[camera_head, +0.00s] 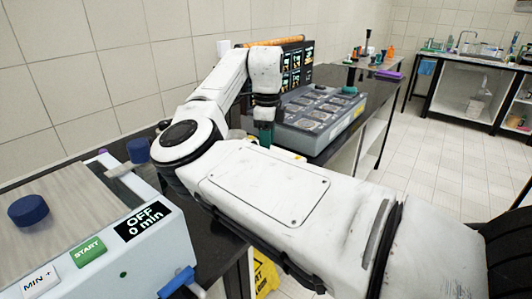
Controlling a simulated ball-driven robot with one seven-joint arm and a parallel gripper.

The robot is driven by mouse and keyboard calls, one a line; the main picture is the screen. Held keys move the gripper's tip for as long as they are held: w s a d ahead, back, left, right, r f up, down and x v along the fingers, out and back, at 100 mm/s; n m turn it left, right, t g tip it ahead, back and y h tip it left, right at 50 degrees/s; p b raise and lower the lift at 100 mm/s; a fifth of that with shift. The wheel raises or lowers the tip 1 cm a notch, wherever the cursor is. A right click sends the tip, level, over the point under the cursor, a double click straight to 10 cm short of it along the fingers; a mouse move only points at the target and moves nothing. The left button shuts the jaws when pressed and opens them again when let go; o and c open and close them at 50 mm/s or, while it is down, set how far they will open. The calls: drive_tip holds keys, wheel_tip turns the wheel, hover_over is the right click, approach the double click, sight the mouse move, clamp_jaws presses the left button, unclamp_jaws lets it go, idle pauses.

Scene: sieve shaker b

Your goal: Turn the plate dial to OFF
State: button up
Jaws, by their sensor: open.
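My gripper (266,133) points down at the left end of a grey bench unit (345,128) with several square plates on its top. Its dark green fingertips are small and partly hidden by my arm. I see nothing held in it, and it is open. No dial marked as the plate dial can be made out; the near left corner of the grey unit is hidden behind my arm. I cannot tell whether the gripper touches the unit.
A shaker (163,258) at the front left has a START button (88,251), a display (139,220) reading "OFF 0 min" and blue knobs (28,210). A dark screen panel (294,68) stands behind the grey unit. The tiled floor (425,150) at right is clear.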

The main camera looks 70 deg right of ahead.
drive_tip(key=shift+f, duration=2.2)
clamp_jaws()
